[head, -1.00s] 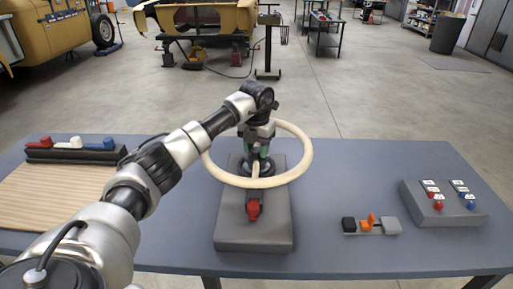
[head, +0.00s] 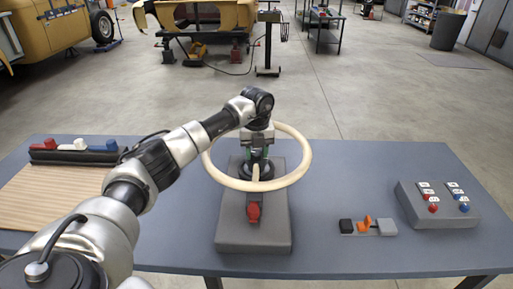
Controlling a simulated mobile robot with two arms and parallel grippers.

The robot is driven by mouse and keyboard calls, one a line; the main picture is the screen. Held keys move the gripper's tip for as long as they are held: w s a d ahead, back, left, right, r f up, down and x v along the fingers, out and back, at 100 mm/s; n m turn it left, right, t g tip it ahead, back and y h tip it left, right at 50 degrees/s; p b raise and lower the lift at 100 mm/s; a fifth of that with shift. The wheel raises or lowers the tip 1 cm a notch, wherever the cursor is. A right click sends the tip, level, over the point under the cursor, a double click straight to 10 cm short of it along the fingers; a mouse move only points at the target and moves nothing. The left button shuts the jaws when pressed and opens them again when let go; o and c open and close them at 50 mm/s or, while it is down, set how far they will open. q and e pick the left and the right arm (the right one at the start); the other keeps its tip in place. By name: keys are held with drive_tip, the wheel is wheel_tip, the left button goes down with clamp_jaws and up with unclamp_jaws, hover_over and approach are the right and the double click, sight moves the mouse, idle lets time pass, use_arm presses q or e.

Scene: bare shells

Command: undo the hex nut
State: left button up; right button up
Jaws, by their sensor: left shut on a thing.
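My left gripper (head: 257,168) points down over the middle of a cream ring-shaped wheel (head: 300,172) on a grey block (head: 235,236). It is shut on a green piece (head: 272,152) at the hub, which appears to be the hex nut. The gripper covers most of this piece, so its shape and seating are hard to tell. A dark round hub shows just below the fingers. My right gripper is not in view.
A red knob (head: 253,212) sits on the block's front. To the right are a small unit with an orange lever (head: 367,222) and a grey button box (head: 438,208). At left are a red, white and blue switch bar (head: 75,151) and a wooden board (head: 45,200).

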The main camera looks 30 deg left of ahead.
sight(257, 152)
use_arm(q)
drive_tip(key=shift+r+n+p, duration=0.1)
drive_tip(key=shift+n+p, duration=0.35)
drive_tip(key=shift+n, duration=0.75)
drive_tip(key=o, duration=0.9)
wheel_tip(257, 152, up, 11)
drive_tip(key=shift+f+b, duration=0.15)
drive_tip(key=shift+b, duration=0.65)
